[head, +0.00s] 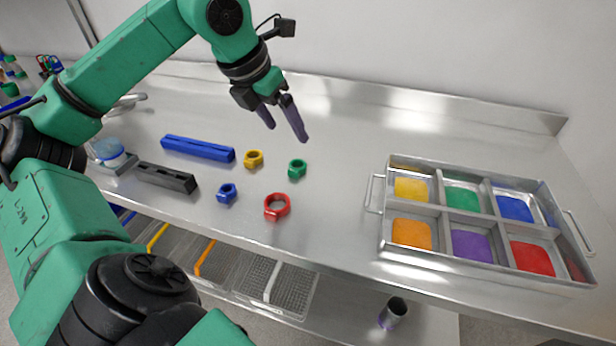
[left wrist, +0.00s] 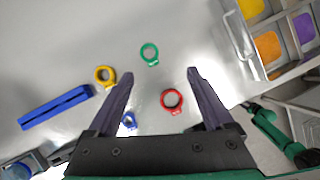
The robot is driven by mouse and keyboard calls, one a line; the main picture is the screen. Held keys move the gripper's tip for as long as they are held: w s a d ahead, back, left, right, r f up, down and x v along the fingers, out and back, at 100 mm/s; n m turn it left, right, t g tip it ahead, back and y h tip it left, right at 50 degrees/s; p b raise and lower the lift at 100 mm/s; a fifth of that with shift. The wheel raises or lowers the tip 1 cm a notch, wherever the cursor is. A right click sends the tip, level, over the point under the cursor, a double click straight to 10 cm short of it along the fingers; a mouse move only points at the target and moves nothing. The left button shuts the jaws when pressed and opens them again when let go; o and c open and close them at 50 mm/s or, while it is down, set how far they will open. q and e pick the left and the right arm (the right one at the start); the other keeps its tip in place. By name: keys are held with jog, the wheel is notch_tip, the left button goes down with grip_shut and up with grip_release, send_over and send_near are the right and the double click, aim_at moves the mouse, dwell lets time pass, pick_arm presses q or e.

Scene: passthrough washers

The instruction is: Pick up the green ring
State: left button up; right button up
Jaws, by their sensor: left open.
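The green ring (head: 297,169) lies on the steel table, right of the yellow ring (head: 253,159) and behind the red ring (head: 277,206). My left gripper (head: 286,133) is open and empty, raised above the table behind the green ring. In the left wrist view the green ring (left wrist: 149,54) lies beyond the fingertips, roughly between their lines. My left gripper (left wrist: 158,76) spreads its two dark fingers wide there, with nothing between the tips. The blue ring (head: 227,193) lies nearer the front edge. My right gripper is not in view.
A metal tray (head: 442,220) with coloured compartments stands at the right. A blue bar (head: 197,149) and a black bar (head: 166,178) lie left of the rings. A raised wall edge (head: 420,103) runs along the back. The table between rings and tray is clear.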

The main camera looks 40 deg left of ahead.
aim_at(294, 162)
pick_arm(q)
jog(key=shift+y, duration=0.3)
jog(key=x, duration=0.4)
jog(key=a+x, duration=0.1)
jog(key=x, duration=0.4)
jog(key=s+x, duration=0.1)
jog(key=x, duration=0.3)
jog(key=shift+w+a+f, duration=0.15)
jog(key=shift+a+f, duration=0.25)
jog(key=shift+f, duration=0.2)
jog(key=shift+r, duration=0.1)
grip_shut()
